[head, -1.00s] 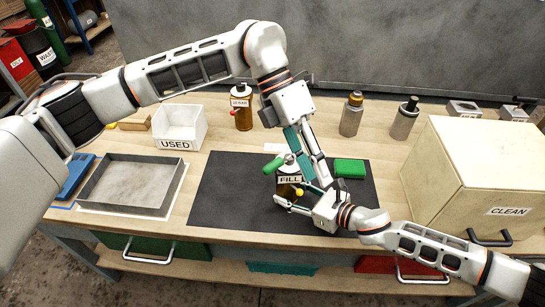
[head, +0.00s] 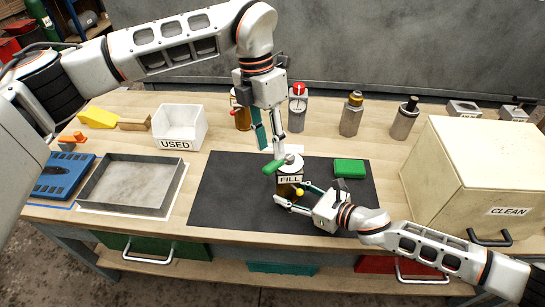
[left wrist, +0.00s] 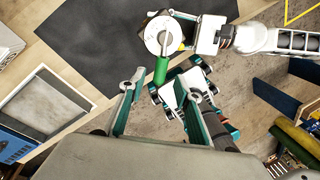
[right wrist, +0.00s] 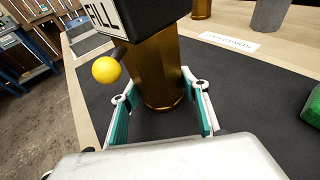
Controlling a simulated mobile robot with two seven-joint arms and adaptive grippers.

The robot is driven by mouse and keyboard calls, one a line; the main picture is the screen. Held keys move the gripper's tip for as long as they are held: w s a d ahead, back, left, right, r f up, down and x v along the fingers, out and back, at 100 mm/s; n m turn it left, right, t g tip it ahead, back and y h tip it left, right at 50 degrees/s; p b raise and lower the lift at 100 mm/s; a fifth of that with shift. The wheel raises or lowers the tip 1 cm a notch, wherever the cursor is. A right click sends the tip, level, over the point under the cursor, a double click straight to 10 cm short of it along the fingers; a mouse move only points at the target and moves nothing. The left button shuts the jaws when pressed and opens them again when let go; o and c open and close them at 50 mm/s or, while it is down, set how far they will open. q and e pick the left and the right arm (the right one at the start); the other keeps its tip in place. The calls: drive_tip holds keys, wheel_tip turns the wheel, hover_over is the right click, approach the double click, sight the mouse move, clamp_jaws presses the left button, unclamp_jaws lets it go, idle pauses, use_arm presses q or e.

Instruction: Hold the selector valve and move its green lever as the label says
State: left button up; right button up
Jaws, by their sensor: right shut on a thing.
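The selector valve (head: 289,190) stands upright on the dark mat, with a brass body, a black-and-white FILL label and a yellow ball knob (right wrist: 106,70). Its green lever (head: 273,167) sticks out to the left from the pale round top; in the left wrist view the lever (left wrist: 161,70) points down toward my fingers. My right gripper (head: 288,192) is shut on the brass body (right wrist: 163,75), one finger on each side, below the label. My left gripper (head: 269,146) is open and empty, fingers pointing down, close above and behind the lever. Contact with the lever cannot be made out.
A green block (head: 349,168) lies on the mat (head: 225,190) right of the valve. Several bottles, including a red-capped one (head: 298,108), stand behind. A USED bin (head: 178,128) and grey tray (head: 130,186) are left, a CLEAN box (head: 480,180) right. The mat's left part is clear.

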sight(273, 162)
use_arm(q)
drive_tip(key=shift+s+d+f, duration=0.15)
drive_tip(key=shift+d+f, duration=0.05)
drive_tip(key=shift+f, duration=0.95)
drive_tip(key=shift+s+d+f, duration=0.15)
drive_tip(key=shift+f, duration=0.95)
clamp_jaws()
